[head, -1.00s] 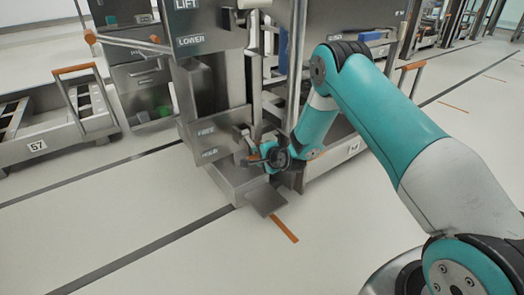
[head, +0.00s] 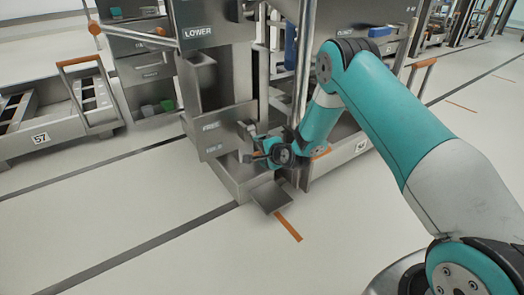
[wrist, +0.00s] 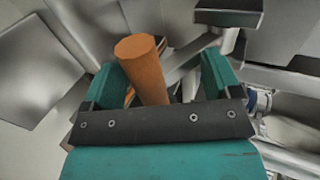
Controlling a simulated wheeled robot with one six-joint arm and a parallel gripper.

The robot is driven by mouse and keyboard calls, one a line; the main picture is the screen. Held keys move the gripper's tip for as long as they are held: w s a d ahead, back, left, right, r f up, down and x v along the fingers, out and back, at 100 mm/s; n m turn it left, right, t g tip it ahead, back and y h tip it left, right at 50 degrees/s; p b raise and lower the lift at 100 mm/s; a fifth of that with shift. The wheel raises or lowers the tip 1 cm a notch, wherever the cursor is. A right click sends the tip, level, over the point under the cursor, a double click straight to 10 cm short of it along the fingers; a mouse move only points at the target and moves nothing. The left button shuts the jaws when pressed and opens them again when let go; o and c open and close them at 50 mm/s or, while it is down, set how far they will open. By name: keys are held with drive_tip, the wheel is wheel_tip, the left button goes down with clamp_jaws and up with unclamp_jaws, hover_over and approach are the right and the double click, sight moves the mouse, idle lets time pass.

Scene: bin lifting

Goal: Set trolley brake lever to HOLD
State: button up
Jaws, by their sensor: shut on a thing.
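The brake panel (head: 230,122) is a grey metal plate on the trolley's column, with a FREE label above a HOLD label. The brake lever's orange grip (wrist: 143,62) stands between my jaws in the wrist view, with a grey metal arm behind it. My gripper (head: 259,156) is shut on this grip, right of the panel and near the height of the HOLD label. In the head view the grip is mostly hidden by the gripper, so the lever's exact setting cannot be told.
A flat metal pedal (head: 271,196) sticks out low in front of the column, above an orange floor stripe (head: 288,227). A cart marked 57 (head: 62,130) stands at the left. Upright poles (head: 303,60) rise close behind my gripper. The floor in front is clear.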

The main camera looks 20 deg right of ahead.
drive_tip(key=shift+s+d+f, duration=0.1)
drive_tip(key=shift+s+f, duration=0.45)
drive_tip(key=shift+f, duration=0.05)
drive_tip(key=shift+s+d+r+p, duration=0.1)
drive_tip(key=shift+s+r+p, duration=0.1)
drive_tip(key=shift+s+p, duration=0.15)
drive_tip(key=shift+c, duration=0.7)
drive_tip(key=r+p+v, duration=0.1)
drive_tip(key=p+v, duration=0.3)
drive_tip(key=v, duration=1.2)
drive_tip(key=shift+w+r, duration=0.2)
drive_tip(key=shift+r, duration=0.1)
